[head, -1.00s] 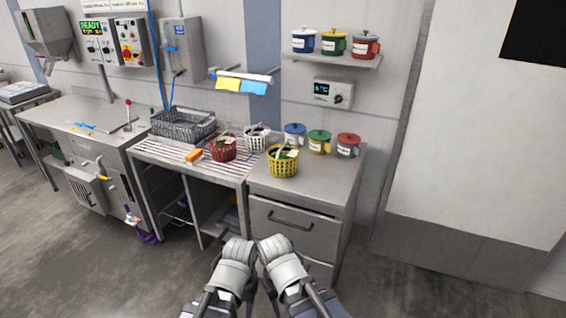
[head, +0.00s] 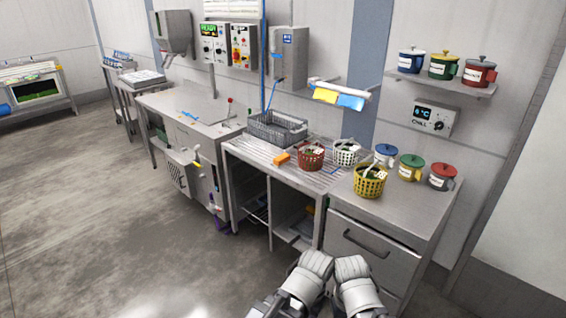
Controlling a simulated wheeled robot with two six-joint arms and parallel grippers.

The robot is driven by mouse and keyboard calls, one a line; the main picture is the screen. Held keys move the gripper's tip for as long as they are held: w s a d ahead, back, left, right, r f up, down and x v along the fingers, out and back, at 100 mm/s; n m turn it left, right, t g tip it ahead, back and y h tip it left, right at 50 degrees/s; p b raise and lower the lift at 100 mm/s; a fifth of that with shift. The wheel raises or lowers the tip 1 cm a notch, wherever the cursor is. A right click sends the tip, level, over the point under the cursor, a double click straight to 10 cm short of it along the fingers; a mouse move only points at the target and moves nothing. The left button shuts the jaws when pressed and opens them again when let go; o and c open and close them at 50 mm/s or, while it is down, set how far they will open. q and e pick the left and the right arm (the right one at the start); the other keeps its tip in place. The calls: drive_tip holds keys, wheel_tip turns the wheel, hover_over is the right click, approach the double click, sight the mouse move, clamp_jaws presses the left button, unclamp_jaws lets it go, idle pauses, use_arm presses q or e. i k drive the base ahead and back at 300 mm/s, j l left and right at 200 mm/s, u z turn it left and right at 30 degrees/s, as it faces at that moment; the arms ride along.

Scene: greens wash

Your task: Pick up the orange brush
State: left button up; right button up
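A small orange block-like object (head: 282,159), which looks like the orange brush, lies on the slatted steel counter (head: 262,165). It is just left of the red basket (head: 311,156) and in front of the grey wire crate (head: 277,130). Its bristles are too small to make out. My two arms show at the bottom, side by side, well short of the counter and apart from the brush. Only their rounded grey-white links show; no gripper fingers are visible.
A white basket (head: 345,152) and a yellow basket (head: 369,182) stand right of the red one. A drawer cabinet (head: 370,247) is in front of me. The floor at left is clear.

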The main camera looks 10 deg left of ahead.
sight(281, 161)
drive_tip(key=i+j+z, duration=0.15)
drive_tip(key=i+j, duration=0.6)
drive_tip(key=i, duration=0.25)
drive_tip(key=i+j+z, duration=0.2)
drive_tip(key=i+j, duration=0.65)
drive_tip(key=i, duration=0.1)
